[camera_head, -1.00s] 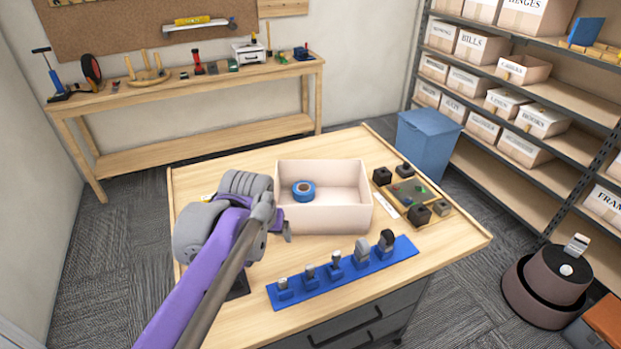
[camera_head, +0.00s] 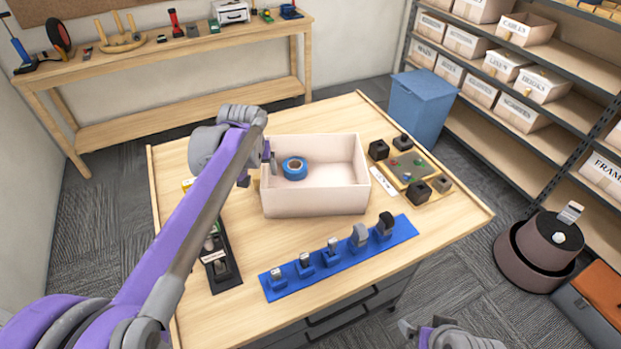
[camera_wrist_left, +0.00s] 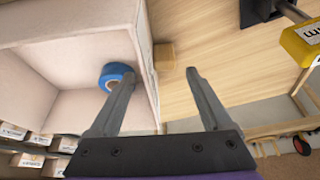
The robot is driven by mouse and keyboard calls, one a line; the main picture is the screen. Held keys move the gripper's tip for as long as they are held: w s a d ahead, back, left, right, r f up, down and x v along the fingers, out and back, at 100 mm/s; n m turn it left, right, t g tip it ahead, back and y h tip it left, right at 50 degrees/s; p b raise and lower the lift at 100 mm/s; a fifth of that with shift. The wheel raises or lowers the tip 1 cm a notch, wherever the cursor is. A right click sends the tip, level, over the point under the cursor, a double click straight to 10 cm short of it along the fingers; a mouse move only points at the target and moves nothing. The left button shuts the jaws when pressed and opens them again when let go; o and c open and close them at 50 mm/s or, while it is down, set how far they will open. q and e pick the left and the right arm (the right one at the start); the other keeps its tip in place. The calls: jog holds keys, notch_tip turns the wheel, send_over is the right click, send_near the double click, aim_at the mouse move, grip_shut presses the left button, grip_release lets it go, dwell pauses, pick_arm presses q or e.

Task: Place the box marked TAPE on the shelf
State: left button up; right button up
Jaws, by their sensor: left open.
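A pale open box (camera_head: 315,200) stands on the wooden table, with a blue tape roll (camera_head: 294,168) inside. No TAPE marking is readable on the sides I see. My left gripper (camera_head: 257,168) is at the box's left wall. In the left wrist view its two fingers (camera_wrist_left: 160,73) are apart, with the box wall (camera_wrist_left: 147,60) between them, one finger on the inner side by the tape roll (camera_wrist_left: 116,76). I cannot tell whether they touch the wall. The shelf (camera_head: 490,190) stands at the right. Part of my right arm shows at the bottom edge; its gripper (camera_head: 408,328) is unclear.
Several labelled boxes fill parts of the shelf; its lower board has bare room. A blue bin (camera_head: 420,108) stands before it. On the table are a blue tool strip (camera_head: 340,258), a black tray (camera_head: 218,262) and a board with black blocks (camera_head: 408,170). A round brown robot (camera_head: 540,250) is on the floor.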

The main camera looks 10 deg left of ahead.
aim_at(259, 177)
pick_arm(q)
jog(key=x, duration=0.4)
jog(key=shift+a, duration=0.25)
grip_shut()
